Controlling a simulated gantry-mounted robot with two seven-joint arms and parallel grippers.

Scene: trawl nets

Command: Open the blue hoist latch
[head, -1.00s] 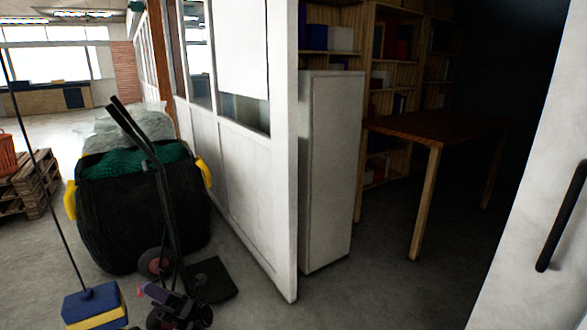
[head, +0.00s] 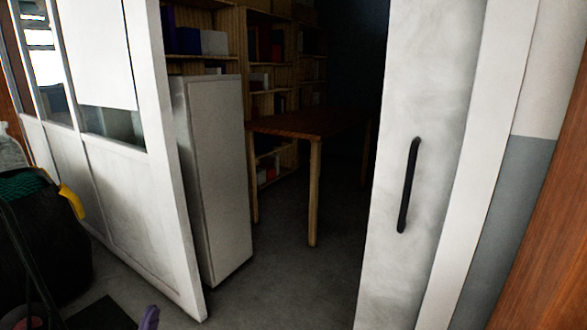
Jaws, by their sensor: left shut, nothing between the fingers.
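No blue hoist latch shows in the head view. A small purple tip of my left gripper (head: 149,318) pokes in at the bottom edge, left of centre. It is shut and empty, in front of the dark floor near the white partition. Most of it is cut off by the frame. My right gripper is not in view.
A white sliding door (head: 440,120) with a black handle (head: 408,185) stands at right. A white windowed partition (head: 135,200) stands at left. Between them an opening shows a white cabinet (head: 220,180), a wooden table (head: 300,123) and shelves. A black bag (head: 45,245) is at far left.

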